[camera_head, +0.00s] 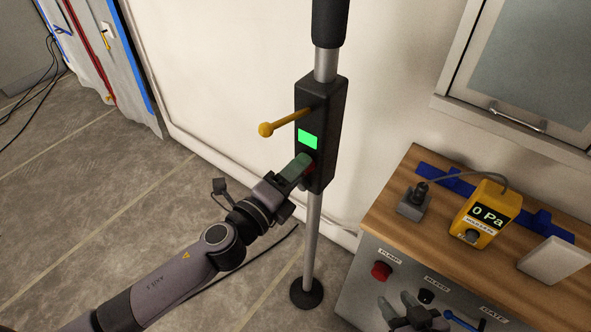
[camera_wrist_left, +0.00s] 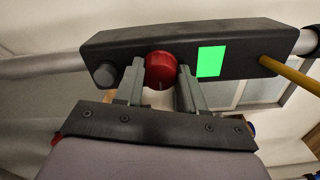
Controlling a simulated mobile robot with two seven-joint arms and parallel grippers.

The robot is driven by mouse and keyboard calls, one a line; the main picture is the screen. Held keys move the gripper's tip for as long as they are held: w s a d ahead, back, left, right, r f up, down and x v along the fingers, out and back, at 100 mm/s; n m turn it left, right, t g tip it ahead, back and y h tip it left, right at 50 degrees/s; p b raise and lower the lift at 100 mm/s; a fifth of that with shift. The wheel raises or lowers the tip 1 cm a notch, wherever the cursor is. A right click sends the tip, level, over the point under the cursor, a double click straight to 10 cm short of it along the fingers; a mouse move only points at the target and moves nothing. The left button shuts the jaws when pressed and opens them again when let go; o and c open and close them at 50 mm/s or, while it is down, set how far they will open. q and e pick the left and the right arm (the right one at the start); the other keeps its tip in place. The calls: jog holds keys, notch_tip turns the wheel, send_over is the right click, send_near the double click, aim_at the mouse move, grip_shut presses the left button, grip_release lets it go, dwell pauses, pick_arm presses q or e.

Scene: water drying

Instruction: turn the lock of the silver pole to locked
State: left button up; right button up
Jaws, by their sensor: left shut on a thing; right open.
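The silver pole (camera_head: 310,225) stands upright with a black lock box (camera_head: 324,125) around it. The box has a lit green square (camera_head: 308,139), a yellow lever (camera_head: 283,123) sticking out to the left, and a red round knob (camera_wrist_left: 160,70) below the square. My left gripper (camera_head: 304,165) is shut on the red knob. In the left wrist view its two grey fingers (camera_wrist_left: 162,84) sit on either side of the knob. The fingers partly hide the knob in the head view. My right gripper (camera_head: 408,308) is open and empty at the bottom, in front of the control panel.
A wooden bench (camera_head: 410,175) at the right carries a yellow meter (camera_head: 484,213) reading 0 Pa and a white box (camera_head: 554,262). Its front panel has a red button (camera_head: 381,271). A white wall stands behind the pole; open floor (camera_head: 70,190) lies at the left.

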pick_arm(q)
jog(key=o, duration=1.1)
jog(key=shift+c, duration=0.2)
jog(key=v, duration=0.7)
jog(key=shift+b, duration=0.35)
jog(key=s+a+f+n+g+y, duration=0.2)
jog(key=s+a+f+n+y, duration=0.2)
jog(key=n, duration=0.9)
jog(key=s+a+f+n+g+y, duration=0.2)
jog(key=s+a+f+n+y, duration=0.2)
jog(key=s+a+f+n, duration=0.5)
notch_tip(320, 180, down, 5)
jog(key=a+n, duration=0.3)
jog(key=n, duration=0.1)
jog(key=shift+s+p, duration=0.35)
jog(key=shift+p, duration=0.05)
